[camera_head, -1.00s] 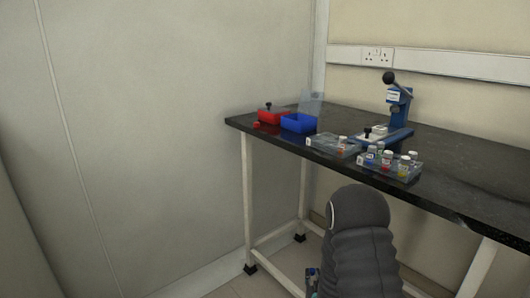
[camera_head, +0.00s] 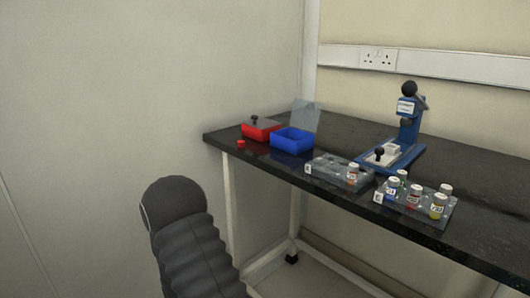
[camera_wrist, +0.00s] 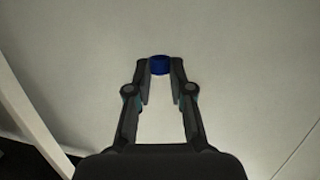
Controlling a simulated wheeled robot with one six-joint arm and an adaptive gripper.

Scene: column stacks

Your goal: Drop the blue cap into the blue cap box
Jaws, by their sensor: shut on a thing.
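The blue cap (camera_wrist: 160,65) is held between the fingertips of my gripper (camera_wrist: 160,70) in the wrist view. My gripper is shut on it, in front of a pale wall or floor surface and away from the bench. The blue cap box (camera_head: 293,140) is an open blue tray near the back left end of the black bench, with a clear lid (camera_head: 306,115) standing up behind it. My gripper and the cap do not show in the head view.
A red box (camera_head: 261,130) with a knob and a red cap (camera_head: 241,144) lie left of the blue box. Two clear racks (camera_head: 322,168) (camera_head: 408,221) with vials and a blue press (camera_head: 408,120) stand to the right. The bench (camera_head: 480,240) has bare room at the right.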

